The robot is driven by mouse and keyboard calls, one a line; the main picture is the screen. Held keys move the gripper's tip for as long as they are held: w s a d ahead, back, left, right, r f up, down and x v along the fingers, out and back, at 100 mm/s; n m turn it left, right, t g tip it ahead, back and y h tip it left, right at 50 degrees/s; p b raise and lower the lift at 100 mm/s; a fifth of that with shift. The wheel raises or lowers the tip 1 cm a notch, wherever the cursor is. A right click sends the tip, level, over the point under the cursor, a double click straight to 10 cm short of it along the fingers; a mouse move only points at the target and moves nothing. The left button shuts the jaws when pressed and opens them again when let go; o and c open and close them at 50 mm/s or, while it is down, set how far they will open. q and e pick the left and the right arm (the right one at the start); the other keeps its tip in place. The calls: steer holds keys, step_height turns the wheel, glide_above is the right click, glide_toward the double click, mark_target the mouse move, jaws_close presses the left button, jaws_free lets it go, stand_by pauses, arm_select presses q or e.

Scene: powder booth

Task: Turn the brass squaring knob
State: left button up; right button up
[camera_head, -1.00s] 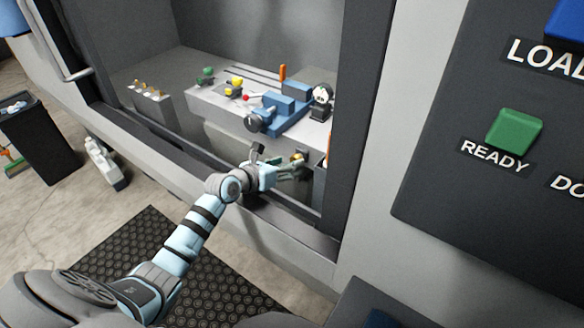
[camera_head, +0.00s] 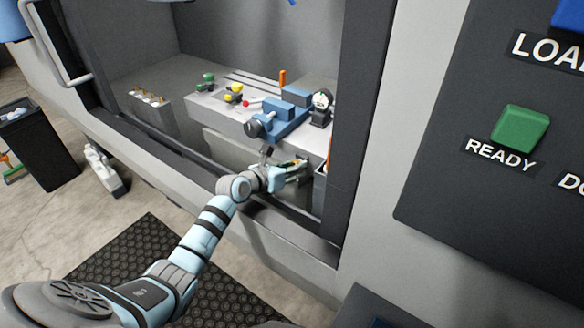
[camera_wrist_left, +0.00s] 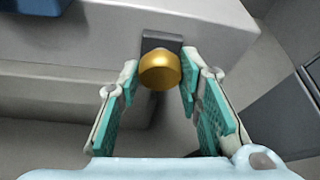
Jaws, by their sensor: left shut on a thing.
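The brass squaring knob (camera_wrist_left: 160,70) is a round golden knob on a dark mount at the front face of a grey block in the left wrist view. My left gripper (camera_wrist_left: 160,88) has its two teal-padded fingers on either side of the knob, shut on it. In the head view my left gripper (camera_head: 299,167) reaches through the booth opening to the front of the work table, below the blue vise. Its fingers largely hide the knob there. My right gripper is not in view.
A blue vise (camera_head: 286,104) stands on the grey table (camera_head: 208,105), with a dial gauge (camera_head: 321,101) to its right. Yellow and green knobs sit on the table's left. The booth sill runs below my arm. A green READY button (camera_head: 520,131) is on the right panel.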

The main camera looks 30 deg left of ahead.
arm_select(q)
steer(key=shift+d+m+t+y+p, duration=0.15)
steer(key=shift+m+y+p, duration=1)
steer(key=shift+p, duration=1)
steer(key=shift+d+m+t+y+p, duration=0.15)
steer(key=shift+m+y+p, duration=0.5)
steer(key=shift+m+p, duration=1.2)
steer(key=shift+a+n, duration=0.1)
steer(key=shift+n, duration=0.2)
steer(key=o, duration=1.2)
steer(key=shift+c, duration=0.2)
